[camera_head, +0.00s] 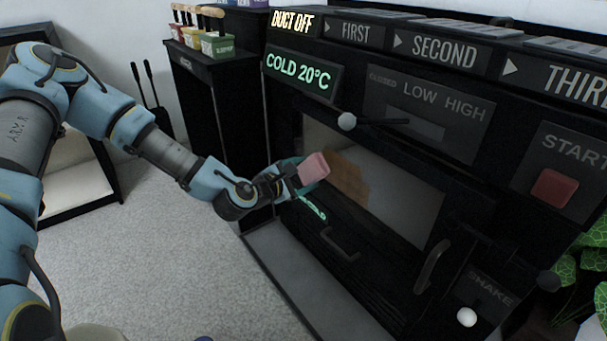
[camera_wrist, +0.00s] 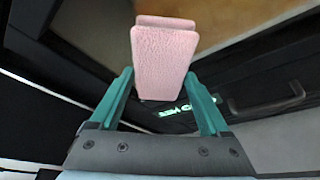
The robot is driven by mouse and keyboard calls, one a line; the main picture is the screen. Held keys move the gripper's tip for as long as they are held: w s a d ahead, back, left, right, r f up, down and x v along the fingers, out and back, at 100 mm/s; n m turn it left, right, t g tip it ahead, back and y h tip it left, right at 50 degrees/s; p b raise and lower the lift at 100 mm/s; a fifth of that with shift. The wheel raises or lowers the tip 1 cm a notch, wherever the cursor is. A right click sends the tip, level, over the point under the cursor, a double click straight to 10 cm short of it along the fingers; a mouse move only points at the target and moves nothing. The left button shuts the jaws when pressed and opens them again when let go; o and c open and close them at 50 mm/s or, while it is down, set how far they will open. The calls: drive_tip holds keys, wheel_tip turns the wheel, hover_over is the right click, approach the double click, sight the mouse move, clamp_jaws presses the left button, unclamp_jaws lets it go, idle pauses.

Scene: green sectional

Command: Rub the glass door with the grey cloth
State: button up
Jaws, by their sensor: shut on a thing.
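My gripper (camera_head: 292,178) is shut on a folded cloth (camera_head: 313,168), which looks pink, not grey. In the wrist view the pink cloth (camera_wrist: 163,60) stands up between the two teal fingers of my gripper (camera_wrist: 160,88). The glass door (camera_head: 405,208) is a tilted pane in the front of a black machine. The cloth is in front of its left end; I cannot tell whether it touches the glass. A brown patch (camera_head: 347,178) shows at the pane's left part, on or behind the glass. The pane also shows in the wrist view (camera_wrist: 235,22).
A red button (camera_head: 554,188) is at right. A black cabinet (camera_head: 232,110) stands left.

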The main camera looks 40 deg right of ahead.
sight(316, 179)
drive_tip(key=shift+d, duration=0.9)
idle(0.3)
drive_tip(key=shift+s+a+p, duration=0.15)
drive_tip(key=shift+s+p, duration=0.35)
drive_tip(key=shift+s, duration=1.25)
drive_tip(key=shift+s+p, duration=0.5)
drive_tip(key=shift+s, duration=1.75)
drive_tip(key=shift+s+a+p, duration=0.15)
drive_tip(key=shift+s+p, duration=0.2)
drive_tip(key=shift+s, duration=1.1)
drive_tip(key=shift+s+a+p, duration=0.15)
drive_tip(key=shift+s+p, duration=0.15)
drive_tip(key=shift+s, duration=1.1)
drive_tip(key=shift+s+p, duration=0.55)
drive_tip(key=shift+s, duration=1.05)
drive_tip(key=shift+w+d+r, duration=0.1)
drive_tip(key=shift+w+d, duration=0.05)
drive_tip(key=shift+w, duration=1)
drive_tip(key=shift+w+d, duration=0.1)
drive_tip(key=shift+w, duration=3.95)
drive_tip(key=shift+w+d, duration=0.15)
drive_tip(key=shift+w, duration=1.45)
